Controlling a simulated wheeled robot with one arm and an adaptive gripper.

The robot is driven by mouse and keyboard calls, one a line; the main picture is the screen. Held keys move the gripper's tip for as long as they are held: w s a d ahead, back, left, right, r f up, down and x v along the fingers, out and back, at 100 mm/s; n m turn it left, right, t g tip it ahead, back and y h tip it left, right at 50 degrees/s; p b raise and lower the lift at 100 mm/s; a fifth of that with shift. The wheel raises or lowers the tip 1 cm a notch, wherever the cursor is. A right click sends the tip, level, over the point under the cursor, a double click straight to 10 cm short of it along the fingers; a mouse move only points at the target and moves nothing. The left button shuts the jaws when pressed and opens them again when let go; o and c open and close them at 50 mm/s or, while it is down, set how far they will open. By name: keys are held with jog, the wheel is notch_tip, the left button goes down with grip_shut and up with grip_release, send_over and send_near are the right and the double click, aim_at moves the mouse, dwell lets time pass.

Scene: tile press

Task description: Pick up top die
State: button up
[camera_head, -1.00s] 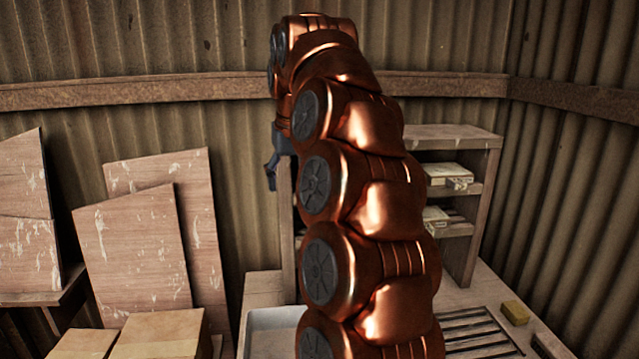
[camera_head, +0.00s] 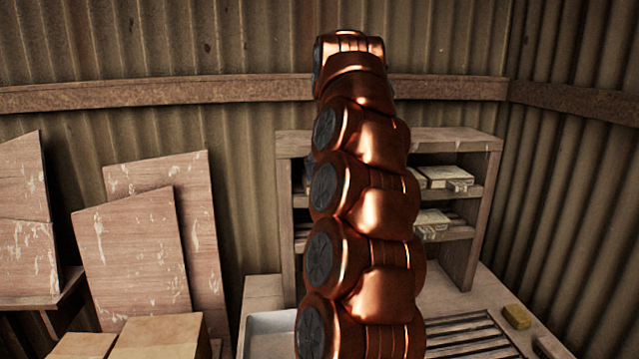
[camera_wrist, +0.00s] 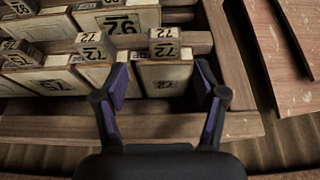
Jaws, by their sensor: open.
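In the wrist view, several pale boxy dies with black numbers sit on wooden shelf boards. A small die marked 72 (camera_wrist: 164,43) rests on a larger block (camera_wrist: 165,74). Another small die marked 72 (camera_wrist: 95,46) sits to its left, also on a larger block. My gripper (camera_wrist: 160,70) is open and empty, its fingers either side of the larger block's front, just short of the first small die. I cannot tell whether the fingertips touch anything. In the head view my arm hides the gripper, and dies (camera_head: 443,176) show on the shelf unit (camera_head: 488,170).
Wooden panels (camera_head: 135,255) lean on the left wall. Cardboard boxes (camera_head: 160,335) stand at the lower left. A slatted rack (camera_head: 465,340) and a yellow block (camera_head: 517,316) lie on the bench at right. A shelf side board bounds the gripper on the right in the wrist view.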

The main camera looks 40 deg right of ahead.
jog(key=shift+a+p+x, duration=0.2)
jog(key=shift+x, duration=0.55)
jog(key=shift+a+p+x, duration=0.15)
jog(key=shift+p+x, duration=0.05)
jog(key=shift+x, duration=1.85)
jog(key=shift+r, duration=0.1)
grip_shut()
